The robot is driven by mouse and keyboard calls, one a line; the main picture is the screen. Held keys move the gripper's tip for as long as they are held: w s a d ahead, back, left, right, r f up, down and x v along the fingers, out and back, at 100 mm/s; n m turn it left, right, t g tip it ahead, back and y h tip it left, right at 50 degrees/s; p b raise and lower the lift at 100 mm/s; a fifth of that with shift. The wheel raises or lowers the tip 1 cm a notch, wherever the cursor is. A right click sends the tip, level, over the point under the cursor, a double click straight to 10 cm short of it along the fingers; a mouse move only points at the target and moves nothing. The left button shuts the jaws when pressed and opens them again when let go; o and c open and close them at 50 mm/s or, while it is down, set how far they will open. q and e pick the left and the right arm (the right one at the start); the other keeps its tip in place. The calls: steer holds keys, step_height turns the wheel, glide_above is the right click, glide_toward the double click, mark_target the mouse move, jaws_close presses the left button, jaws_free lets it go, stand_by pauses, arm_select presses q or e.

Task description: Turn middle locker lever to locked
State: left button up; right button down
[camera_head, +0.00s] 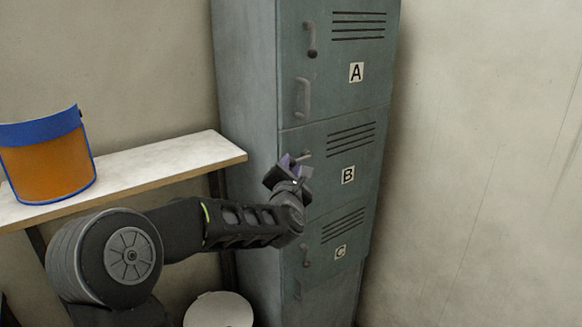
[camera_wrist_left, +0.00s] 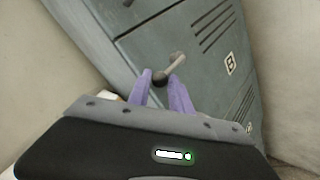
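The grey-green locker has three doors, labelled A, B and C from top to bottom. The middle door B (camera_head: 352,150) carries a small lever (camera_head: 305,154), partly hidden behind my left gripper (camera_head: 289,170) in the head view. My right gripper is not in view.
A shelf (camera_head: 160,172) at left holds an orange face shield with a blue band (camera_head: 48,155). A white round object (camera_head: 218,311) stands below.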

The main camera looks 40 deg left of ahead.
arm_select(q)
jaws_close()
stand_by(1.0)
